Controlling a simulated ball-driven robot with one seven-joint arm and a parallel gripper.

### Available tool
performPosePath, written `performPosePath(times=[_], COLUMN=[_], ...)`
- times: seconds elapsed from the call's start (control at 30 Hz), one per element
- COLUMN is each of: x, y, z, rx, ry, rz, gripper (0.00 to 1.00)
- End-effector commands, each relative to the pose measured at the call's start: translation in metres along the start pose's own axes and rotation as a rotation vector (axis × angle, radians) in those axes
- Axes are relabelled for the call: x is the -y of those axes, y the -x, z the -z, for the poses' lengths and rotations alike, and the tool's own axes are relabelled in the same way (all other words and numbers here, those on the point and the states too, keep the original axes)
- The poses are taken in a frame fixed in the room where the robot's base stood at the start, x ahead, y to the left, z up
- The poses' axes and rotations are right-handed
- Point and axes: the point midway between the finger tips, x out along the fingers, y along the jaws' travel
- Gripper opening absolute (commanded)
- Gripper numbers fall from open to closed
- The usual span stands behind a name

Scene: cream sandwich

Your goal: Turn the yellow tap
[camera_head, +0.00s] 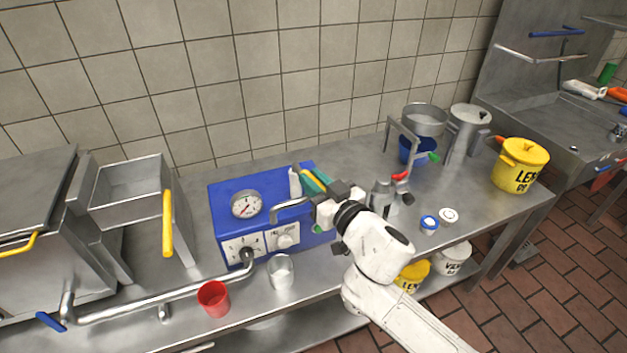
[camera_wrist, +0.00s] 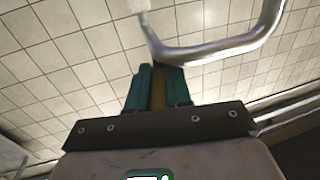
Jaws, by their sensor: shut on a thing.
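The yellow tap (camera_wrist: 158,95) shows as a narrow yellow strip between the two teal fingers of my gripper (camera_wrist: 157,75) in the wrist view. My gripper is shut on it, and the fingers hide most of the tap. In the head view, a small yellow part of it shows between the fingers of my gripper (camera_head: 314,180), above the blue box (camera_head: 225,215). A bent metal spout (camera_head: 291,205) is beside my gripper, and it also shows across the top of the wrist view (camera_wrist: 215,48).
The blue box has a gauge (camera_head: 246,205). A red cup (camera_head: 213,299) and a clear glass (camera_head: 281,272) stand before it. A steel pipe (camera_head: 170,300) with a blue handle runs left. A red-handled tap (camera_head: 400,176) and steel pots (camera_head: 467,128) are on the right. A tiled wall stands behind.

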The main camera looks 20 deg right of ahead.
Motion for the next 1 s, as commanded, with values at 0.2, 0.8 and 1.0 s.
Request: performPosePath(times=[0.2,0.8,1.0], x=[-0.007,-0.020,-0.024], y=[0.000,-0.007,-0.012], z=[0.001,-0.005,-0.007], rx=[0.002,0.003,0.004], ry=[0.008,0.011,0.012], rz=[0.132,0.631,0.804], gripper=[0.00,0.00,0.00])
